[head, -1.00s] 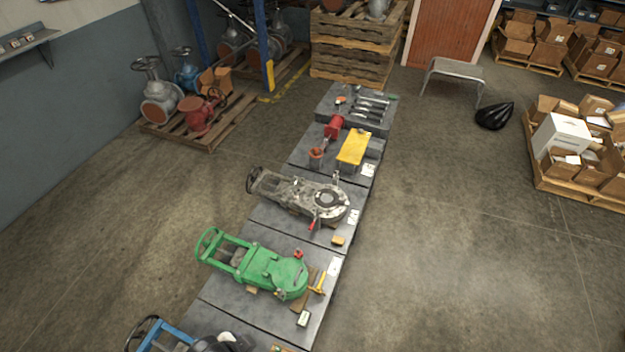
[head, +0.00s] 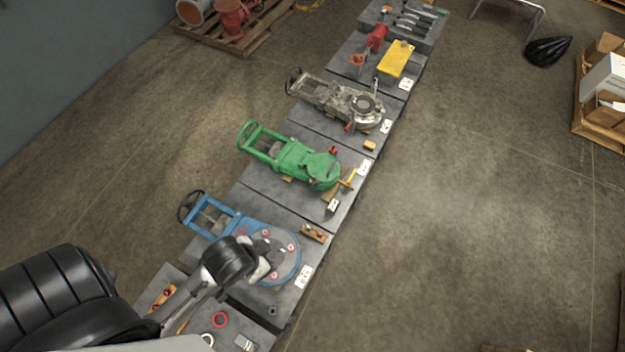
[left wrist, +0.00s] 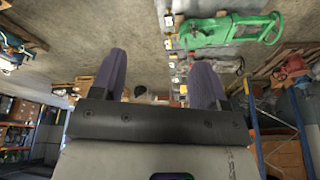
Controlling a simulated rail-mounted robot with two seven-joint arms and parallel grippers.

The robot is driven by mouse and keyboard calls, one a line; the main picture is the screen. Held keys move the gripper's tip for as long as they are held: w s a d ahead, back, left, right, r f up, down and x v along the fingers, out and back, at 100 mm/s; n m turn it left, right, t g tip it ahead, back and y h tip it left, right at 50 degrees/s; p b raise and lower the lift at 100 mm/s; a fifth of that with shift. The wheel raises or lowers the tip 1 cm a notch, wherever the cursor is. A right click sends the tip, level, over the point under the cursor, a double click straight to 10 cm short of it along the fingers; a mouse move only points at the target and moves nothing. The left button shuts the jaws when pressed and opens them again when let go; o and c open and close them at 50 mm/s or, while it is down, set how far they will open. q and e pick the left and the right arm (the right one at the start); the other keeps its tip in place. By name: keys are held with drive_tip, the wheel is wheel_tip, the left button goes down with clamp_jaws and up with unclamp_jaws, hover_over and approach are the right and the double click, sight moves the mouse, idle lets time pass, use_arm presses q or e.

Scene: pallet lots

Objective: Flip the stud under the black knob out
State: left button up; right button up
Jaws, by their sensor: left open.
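The blue valve (head: 213,215) lies on the grey bench in the head view, its round disc (head: 289,266) carrying several small red-and-white spots. My dark arm covers part of it. I cannot make out the black knob or the stud under it. In the left wrist view my left gripper (left wrist: 159,82) is open and empty, its two purplish fingers wide apart, with floor and distant bench items beyond them. In the head view its fingertips cannot be told apart. My right gripper is not in view.
A green valve (head: 290,160) and a grey valve (head: 335,97) lie farther along the bench. A small wooden tray (head: 314,233) and a white card (head: 304,276) sit beside the blue valve.

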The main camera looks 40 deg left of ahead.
use_arm(q)
drive_tip(key=shift+c, duration=0.2)
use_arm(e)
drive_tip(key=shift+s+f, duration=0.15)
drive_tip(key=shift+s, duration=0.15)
